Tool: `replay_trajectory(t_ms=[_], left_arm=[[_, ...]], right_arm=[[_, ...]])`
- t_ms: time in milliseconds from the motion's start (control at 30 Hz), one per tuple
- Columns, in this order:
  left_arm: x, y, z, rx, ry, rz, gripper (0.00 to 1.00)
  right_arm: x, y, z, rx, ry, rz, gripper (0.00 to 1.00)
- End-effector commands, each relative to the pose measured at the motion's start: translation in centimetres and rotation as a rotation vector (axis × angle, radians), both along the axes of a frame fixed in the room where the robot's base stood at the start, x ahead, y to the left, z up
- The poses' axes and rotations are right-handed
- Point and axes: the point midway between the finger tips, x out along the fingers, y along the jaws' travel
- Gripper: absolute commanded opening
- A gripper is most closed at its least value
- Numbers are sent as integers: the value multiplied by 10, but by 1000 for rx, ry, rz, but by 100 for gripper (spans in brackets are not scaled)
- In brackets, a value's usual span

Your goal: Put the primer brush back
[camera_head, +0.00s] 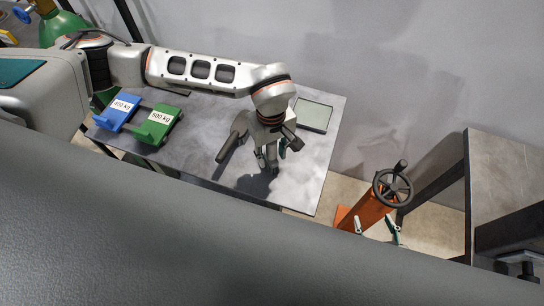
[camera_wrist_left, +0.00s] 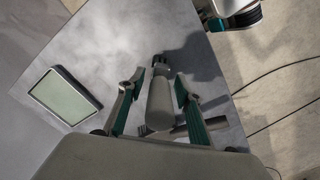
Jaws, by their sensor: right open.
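I cannot single out the primer brush for certain. In the left wrist view a grey cylinder (camera_wrist_left: 160,103) with a dark tip lies between the fingers of my left gripper (camera_wrist_left: 160,88); I cannot tell whether they press on it. In the head view my left gripper (camera_head: 269,160) points down over the grey table (camera_head: 205,163). A dark grey cylindrical part (camera_head: 231,138) shows beside it on the left. My right gripper (camera_head: 377,228) is open and empty at the lower right, in front of the orange stand. A shallow tray (camera_head: 313,130) lies behind my left gripper and shows in the wrist view (camera_wrist_left: 63,96).
A blue bin (camera_head: 116,114) and a green bin (camera_head: 158,126) sit at the table's left. An orange stand (camera_head: 367,209) with a handwheel (camera_head: 393,188) is on the floor to the right. Another table (camera_head: 505,190) stands at the far right. Much of the first table is bare.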

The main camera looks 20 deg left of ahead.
Motion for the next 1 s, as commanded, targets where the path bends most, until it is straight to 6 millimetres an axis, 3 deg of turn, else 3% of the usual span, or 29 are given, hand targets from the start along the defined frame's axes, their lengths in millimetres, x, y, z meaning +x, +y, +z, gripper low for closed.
replay_trajectory(t_ms=[200,433,600,1000], left_arm=[[2,0,48,0,-6,-3,34],[3,1,85,0,-4,-1,34],[2,1,97,0,-1,-1,34],[1,1,99,0,0,-1,34]], right_arm=[[-1,0,-3,-1,2,0,54],[-2,0,-7,-2,7,0,54],[-3,0,-9,-2,9,1,54],[-3,0,-8,-2,9,1,54]])
